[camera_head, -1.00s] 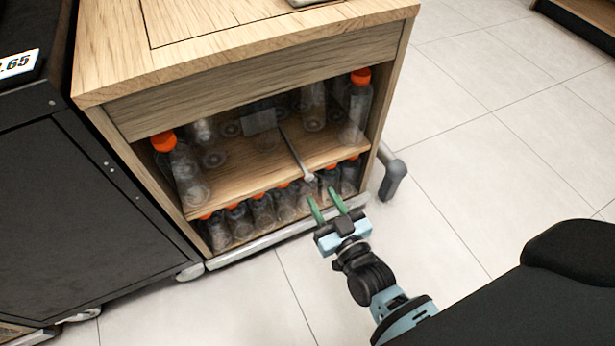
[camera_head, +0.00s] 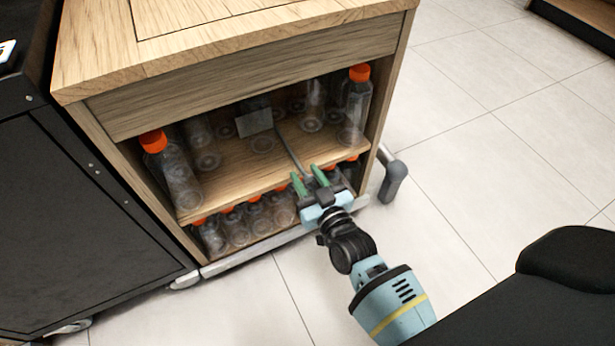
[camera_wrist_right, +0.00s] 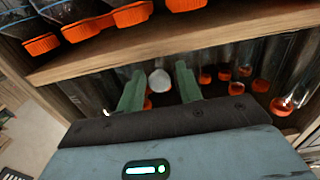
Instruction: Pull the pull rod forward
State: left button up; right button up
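The pull rod (camera_head: 290,153) is a thin grey rod that slopes from a grey plate (camera_head: 254,122) on the cabinet's upper shelf toward the front. Its round pale end (camera_wrist_right: 159,81) shows in the right wrist view between my right gripper's two green fingers, with a small gap on either side. My right gripper (camera_head: 309,181) is open at the front of the shelf, around the rod's near end. In the head view the fingers partly hide that end. The right gripper also shows in the wrist view (camera_wrist_right: 159,74). My left gripper is not in view.
Clear bottles with orange caps stand on the wooden upper shelf (camera_head: 240,172), one at the left (camera_head: 175,172) and one at the right (camera_head: 356,105). Several more fill the lower level. A grey handle (camera_head: 393,180) sticks out at the cabinet's right. The floor in front is clear.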

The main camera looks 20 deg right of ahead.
grip_shut()
jog(key=shift+s, duration=0.1)
jog(key=s+p, duration=0.4)
jog(key=s, duration=0.3)
jog(key=shift+p, duration=0.4)
jog(key=shift+d, duration=0.1)
jog(key=shift+o, duration=0.5)
grip_release()
